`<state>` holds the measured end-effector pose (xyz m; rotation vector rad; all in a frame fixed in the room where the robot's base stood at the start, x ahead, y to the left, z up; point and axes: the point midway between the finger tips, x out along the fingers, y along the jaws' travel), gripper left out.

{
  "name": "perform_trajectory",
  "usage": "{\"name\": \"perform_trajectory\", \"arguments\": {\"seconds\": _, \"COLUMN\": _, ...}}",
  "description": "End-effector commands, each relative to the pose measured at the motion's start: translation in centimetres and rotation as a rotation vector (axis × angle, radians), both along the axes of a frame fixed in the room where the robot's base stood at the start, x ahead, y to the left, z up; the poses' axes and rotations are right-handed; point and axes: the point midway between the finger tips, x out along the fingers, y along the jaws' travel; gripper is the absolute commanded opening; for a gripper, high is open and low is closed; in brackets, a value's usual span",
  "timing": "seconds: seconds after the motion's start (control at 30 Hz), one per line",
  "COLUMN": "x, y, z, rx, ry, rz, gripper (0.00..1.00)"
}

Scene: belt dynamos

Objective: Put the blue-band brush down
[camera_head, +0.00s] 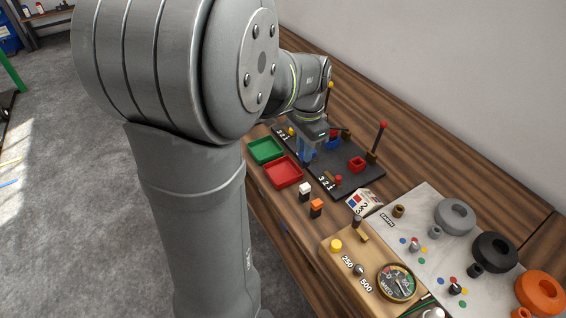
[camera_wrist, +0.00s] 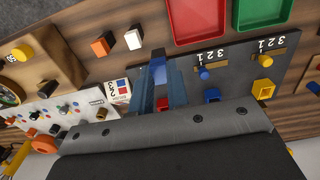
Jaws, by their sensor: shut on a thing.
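My gripper (camera_wrist: 160,82) is shut on the blue-band brush (camera_wrist: 158,73), whose blue part shows between the fingertips in the wrist view. In the head view my gripper (camera_head: 306,152) points down over the dark board (camera_head: 345,182). There the brush can hardly be told from the bluish fingers. I cannot tell whether the brush touches the board. A white-topped brush (camera_head: 305,189) and an orange-topped brush (camera_head: 316,207) stand on the wooden bench. They also show at the upper left of the wrist view.
A green tray (camera_head: 265,150) and a red tray (camera_head: 284,171) lie left of the board. The board carries a red box (camera_head: 357,164), a blue box (camera_head: 333,144), coloured knobs and upright levers. A gauge box (camera_head: 398,283) and a pale panel with rings stand nearer the front.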

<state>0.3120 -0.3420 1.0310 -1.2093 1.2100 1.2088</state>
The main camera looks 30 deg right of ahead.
Motion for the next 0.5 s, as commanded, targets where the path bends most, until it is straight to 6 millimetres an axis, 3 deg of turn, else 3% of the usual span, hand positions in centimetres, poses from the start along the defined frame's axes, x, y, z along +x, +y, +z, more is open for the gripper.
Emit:
{"name": "perform_trajectory", "arguments": {"seconds": 0.2, "x": 4.7, "y": 1.6, "z": -3.0, "rx": 0.002, "ry": 0.002, "rz": 0.005, "gripper": 0.0}}
{"name": "perform_trajectory", "arguments": {"seconds": 0.33, "x": 6.3, "y": 2.2, "z": -4.0, "rx": 0.001, "ry": 0.001, "rz": 0.003, "gripper": 0.0}}
{"name": "perform_trajectory", "arguments": {"seconds": 0.5, "x": 6.8, "y": 2.3, "z": -4.7, "rx": 0.001, "ry": 0.001, "rz": 0.0, "gripper": 0.0}}
